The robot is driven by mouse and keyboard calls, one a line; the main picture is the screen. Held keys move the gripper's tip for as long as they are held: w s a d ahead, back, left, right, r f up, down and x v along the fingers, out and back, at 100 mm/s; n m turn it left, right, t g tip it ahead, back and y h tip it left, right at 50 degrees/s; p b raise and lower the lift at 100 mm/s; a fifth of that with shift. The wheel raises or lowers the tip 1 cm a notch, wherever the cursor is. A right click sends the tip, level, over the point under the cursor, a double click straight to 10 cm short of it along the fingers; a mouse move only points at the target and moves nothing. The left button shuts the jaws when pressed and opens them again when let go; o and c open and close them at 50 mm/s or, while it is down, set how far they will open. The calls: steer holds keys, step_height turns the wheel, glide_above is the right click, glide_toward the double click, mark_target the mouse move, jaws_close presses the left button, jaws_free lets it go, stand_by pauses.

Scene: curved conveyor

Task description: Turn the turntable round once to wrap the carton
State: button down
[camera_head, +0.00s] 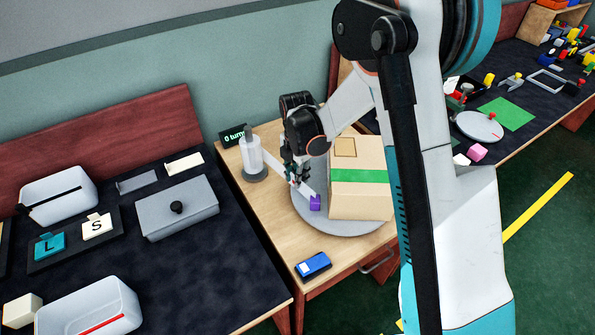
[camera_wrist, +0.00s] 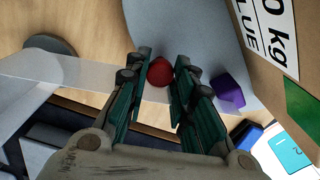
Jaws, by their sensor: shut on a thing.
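The carton (camera_head: 355,200) is brown with a green band and stands on the round grey turntable (camera_head: 345,228). In the wrist view the carton's printed side (camera_wrist: 290,65) is at the upper right. My gripper (camera_head: 298,178) is at the turntable's left edge, beside the carton. In the wrist view my gripper (camera_wrist: 160,65) is shut on a red knob (camera_wrist: 159,73) between its fingers. A purple block (camera_head: 315,202) sits by the carton.
A small display (camera_head: 232,135) behind the roll reads "0 turns", partly hidden. A blue device (camera_head: 313,265) lies at the wooden table's front. A dark table with a grey lidded box (camera_head: 180,210) is at the left.

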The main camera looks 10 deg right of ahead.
steer(key=shift+s+n, duration=0.3)
steer(key=shift+s, duration=0.1)
steer(key=shift+s+a, duration=0.1)
stand_by(0.3)
steer(key=c, duration=1.3)
jaws_free()
step_height(320, 180, up, 12)
